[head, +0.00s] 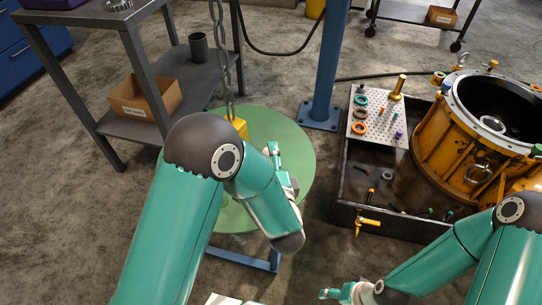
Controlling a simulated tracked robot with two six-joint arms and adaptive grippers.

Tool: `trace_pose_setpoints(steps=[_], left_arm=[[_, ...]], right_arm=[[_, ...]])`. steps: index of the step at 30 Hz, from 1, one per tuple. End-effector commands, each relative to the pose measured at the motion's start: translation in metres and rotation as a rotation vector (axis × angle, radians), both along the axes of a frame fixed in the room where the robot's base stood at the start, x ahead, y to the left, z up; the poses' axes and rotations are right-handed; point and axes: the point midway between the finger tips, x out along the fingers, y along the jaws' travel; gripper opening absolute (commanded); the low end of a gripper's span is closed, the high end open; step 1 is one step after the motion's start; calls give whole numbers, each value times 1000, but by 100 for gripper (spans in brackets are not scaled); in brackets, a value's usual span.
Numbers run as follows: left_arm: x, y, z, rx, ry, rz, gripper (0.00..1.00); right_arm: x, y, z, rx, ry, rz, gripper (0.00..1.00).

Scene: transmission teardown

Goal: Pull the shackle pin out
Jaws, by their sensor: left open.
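A grey chain (222,60) hangs down over the round green table (300,135). A yellow block (238,125) sits at its lower end, partly hidden behind my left arm. I cannot make out a shackle or its pin there; my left arm covers that area. My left gripper (273,151) is open over the green table, just right of the yellow block and apart from it. Its fingers are small in view, and I see nothing between them. My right gripper (330,293) is low at the bottom edge, over the floor, too small to tell open or shut.
An orange transmission housing (440,150) stands in a dark tray (350,190) at right, beside a pegboard plate (359,128) with coloured rings. A blue post (325,70) rises behind the green table. A grey cart (95,22) with a cardboard box (146,100) stands at left.

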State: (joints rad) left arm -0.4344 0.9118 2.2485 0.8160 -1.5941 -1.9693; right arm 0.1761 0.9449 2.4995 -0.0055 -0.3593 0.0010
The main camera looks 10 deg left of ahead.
Motion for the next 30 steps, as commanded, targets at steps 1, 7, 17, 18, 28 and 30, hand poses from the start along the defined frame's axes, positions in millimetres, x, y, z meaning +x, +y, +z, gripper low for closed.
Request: trace_pose_setpoints(steps=[1,7,17,18,28,30], left_arm=[[-6,-4,1,2,0,-4,60],[-36,-15,4,3,2,-7,60],[-62,-24,6,2,1,-3,60],[-62,-24,6,2,2,-3,60],[-62,-23,6,2,2,-2,60],[-62,-23,7,2,2,-2,60]], right_arm=[[0,0,0,0,0,0,68],[0,0,0,0,0,0,68],[0,0,0,0,0,0,68],[0,0,0,0,0,0,68],[0,0,0,0,0,0,68],[0,0,0,0,0,0,68]])
